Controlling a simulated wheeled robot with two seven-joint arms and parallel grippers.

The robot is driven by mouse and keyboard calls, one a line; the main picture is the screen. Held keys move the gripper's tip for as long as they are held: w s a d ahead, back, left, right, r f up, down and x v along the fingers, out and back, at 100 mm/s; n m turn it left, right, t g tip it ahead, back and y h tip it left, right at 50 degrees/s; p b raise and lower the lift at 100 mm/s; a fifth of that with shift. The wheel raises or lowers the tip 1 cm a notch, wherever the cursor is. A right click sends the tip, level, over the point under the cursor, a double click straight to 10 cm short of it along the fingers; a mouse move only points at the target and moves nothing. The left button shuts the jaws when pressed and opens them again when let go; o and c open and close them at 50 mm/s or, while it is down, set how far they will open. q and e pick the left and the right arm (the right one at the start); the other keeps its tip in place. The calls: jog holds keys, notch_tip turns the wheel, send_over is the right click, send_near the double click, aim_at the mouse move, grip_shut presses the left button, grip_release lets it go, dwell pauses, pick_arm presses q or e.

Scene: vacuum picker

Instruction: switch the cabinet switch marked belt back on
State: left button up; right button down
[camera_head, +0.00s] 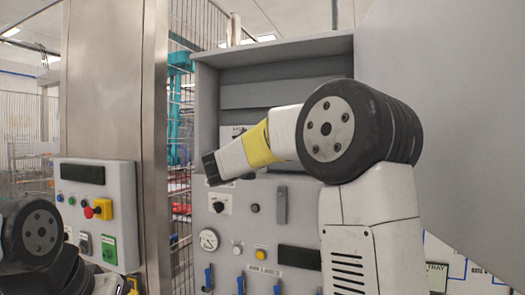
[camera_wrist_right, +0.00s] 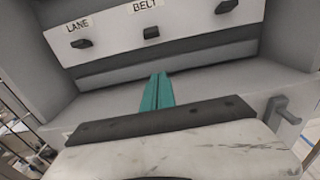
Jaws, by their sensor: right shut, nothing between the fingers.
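In the right wrist view a white panel (camera_wrist_right: 190,30) inside the cabinet carries a row of small black switches. The belt switch (camera_wrist_right: 151,32) sits under the label BELT (camera_wrist_right: 145,4). I cannot tell from its shape whether it is on or off. My right gripper (camera_wrist_right: 158,76) has its teal fingers shut and empty, pointing at the panel just below the belt switch, apart from it. In the head view the grey cabinet (camera_head: 205,110) is open, and my right arm crosses in front of it, hiding most of the switch row and my right gripper. My left gripper is out of view.
The lane switch (camera_wrist_right: 81,43) is left of the belt switch, another switch (camera_wrist_right: 226,6) right of it. A grey handle (camera_wrist_right: 282,110) stands at the right.

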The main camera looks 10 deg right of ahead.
jog(key=shift+w+d, duration=0.1)
jog(key=x, duration=1)
jog(key=r, duration=0.1)
jog(key=s+r, duration=0.1)
jog(key=shift+a+r, duration=0.3)
jog(key=shift+r, duration=0.05)
jog(key=shift+s+a+r, duration=0.1)
jog(key=shift+s+r, duration=0.05)
jog(key=shift+r, duration=0.35)
